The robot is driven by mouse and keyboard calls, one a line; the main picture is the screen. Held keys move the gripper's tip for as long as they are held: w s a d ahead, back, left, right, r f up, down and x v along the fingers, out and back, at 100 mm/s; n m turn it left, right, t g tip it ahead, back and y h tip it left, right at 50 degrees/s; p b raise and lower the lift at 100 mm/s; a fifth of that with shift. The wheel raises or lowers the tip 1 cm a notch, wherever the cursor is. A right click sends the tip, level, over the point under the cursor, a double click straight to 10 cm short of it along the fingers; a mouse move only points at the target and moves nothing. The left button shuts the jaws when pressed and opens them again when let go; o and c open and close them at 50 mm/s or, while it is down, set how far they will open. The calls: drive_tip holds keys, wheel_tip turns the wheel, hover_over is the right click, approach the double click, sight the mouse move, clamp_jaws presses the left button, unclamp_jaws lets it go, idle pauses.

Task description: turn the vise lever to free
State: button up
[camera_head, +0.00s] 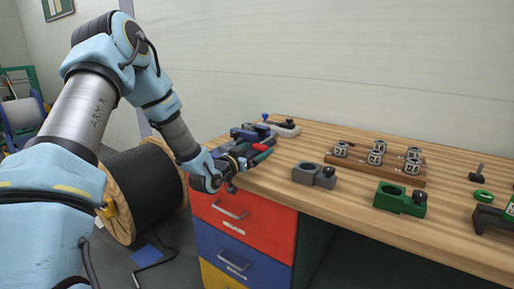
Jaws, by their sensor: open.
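A dark blue vise (246,133) stands at the left end of the wooden bench. Its lever cannot be told apart clearly from the parts around it. My gripper (240,162) is at the bench's left front corner, just in front of the vise and close to it. The jaws are small and dark here; they are open, and I see nothing held between them. Whether they touch the vise or its lever cannot be told. My gripper and wrist hide part of the vise's near side.
Red-tipped handles (262,156) lie right beside my gripper. A grey block (306,174) and a green block (392,198) stand farther right on the bench (345,197). A wooden rack (384,172) holds several numbered pieces behind them. Drawers (240,218) are below; a cable spool (140,195) stands left.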

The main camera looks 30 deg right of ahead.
drive_tip(key=shift+w+d, duration=0.2)
drive_tip(key=shift+d, duration=0.15)
drive_tip(key=shift+c, duration=0.2)
clamp_jaws()
idle(0.5)
